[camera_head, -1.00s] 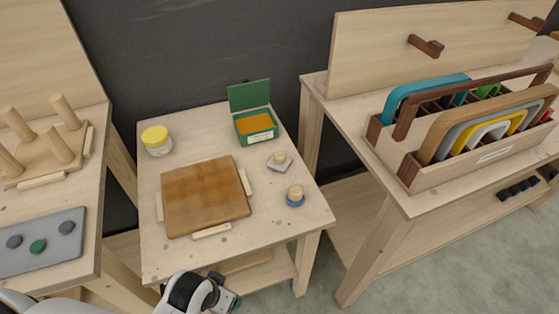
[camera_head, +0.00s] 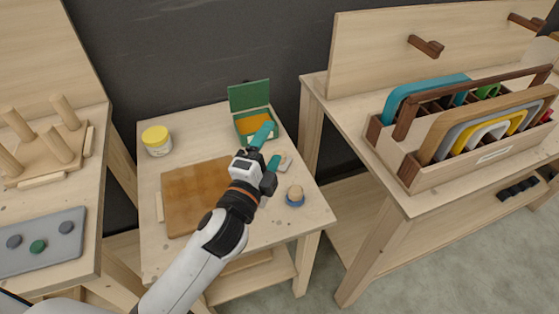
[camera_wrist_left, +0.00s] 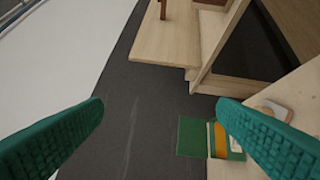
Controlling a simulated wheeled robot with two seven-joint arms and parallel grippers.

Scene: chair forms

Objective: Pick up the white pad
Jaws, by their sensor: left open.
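The white pad (camera_head: 286,164), a pale block with a wooden knob, lies on the small middle table (camera_head: 315,208). In the head view my left gripper partly covers it. In the left wrist view a pale piece at the right, seemingly the pad (camera_wrist_left: 274,108), shows beside a finger. My left gripper (camera_head: 268,149) is open and empty, its teal fingers spread over the table between the green box and the pad. Both fingers also frame the left wrist view (camera_wrist_left: 160,108). Whether they touch the pad, I cannot tell. My right gripper is not in view.
The open green box (camera_head: 250,96), a yellow-lidded jar (camera_head: 157,141) and a brown board (camera_head: 185,200) share the table. A filled wooden rack (camera_head: 430,176) stands on the right bench.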

